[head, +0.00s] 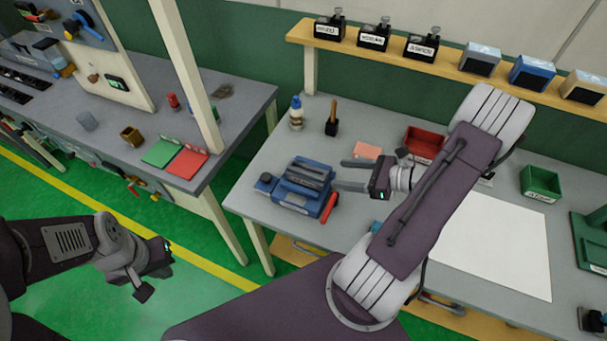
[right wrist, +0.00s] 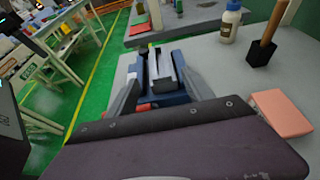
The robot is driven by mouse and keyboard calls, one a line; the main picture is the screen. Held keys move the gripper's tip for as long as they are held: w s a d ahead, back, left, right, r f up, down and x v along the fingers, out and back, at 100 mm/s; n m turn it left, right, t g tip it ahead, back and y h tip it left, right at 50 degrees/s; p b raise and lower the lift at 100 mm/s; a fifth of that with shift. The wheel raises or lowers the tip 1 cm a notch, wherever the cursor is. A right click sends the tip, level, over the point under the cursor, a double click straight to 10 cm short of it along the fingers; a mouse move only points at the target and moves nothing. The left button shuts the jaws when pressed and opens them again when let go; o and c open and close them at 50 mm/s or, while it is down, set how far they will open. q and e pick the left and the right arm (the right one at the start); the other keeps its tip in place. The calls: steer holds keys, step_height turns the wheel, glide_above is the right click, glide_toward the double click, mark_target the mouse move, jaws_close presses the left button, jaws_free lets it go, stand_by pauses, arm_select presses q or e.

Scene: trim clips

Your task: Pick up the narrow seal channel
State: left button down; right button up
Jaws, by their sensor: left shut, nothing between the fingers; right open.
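A blue vise (head: 303,187) sits at the left end of the workbench (head: 262,167), with dark grey jaws on top and a red part at its front. In the right wrist view the blue vise (right wrist: 170,98) shows ahead, with long grey bars on top. I cannot tell whether one of these is the narrow seal channel; I cannot single it out elsewhere. My right gripper (head: 346,175) is open, just right of the vise, fingers pointing at it. In the right wrist view its fingers (right wrist: 165,85) flank the vise. My left gripper (head: 155,282) is shut and empty, over the green floor.
A pink block (head: 367,150), a red bin (head: 424,143), a white bottle (head: 296,113) and a wood-handled tool in a black block (head: 332,120) stand behind my right gripper. A white sheet (head: 497,245) and a green bin (head: 540,182) lie to the right. A shelf (head: 445,63) runs behind.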

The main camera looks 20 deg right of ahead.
mark_target(314, 171)
steer(key=x, duration=0.5)
steer(key=shift+r, duration=0.25)
steer(key=p+x, duration=0.1)
steer(key=x, duration=0.3)
steer(key=shift+a, duration=0.2)
steer(key=shift+w+a+f, duration=0.2)
steer(key=shift+w, duration=0.25)
steer(key=shift+s+d, duration=0.1)
steer(key=shift+s, duration=0.05)
steer(key=c, duration=0.4)
steer(key=shift+r, duration=0.1)
jaws_close()
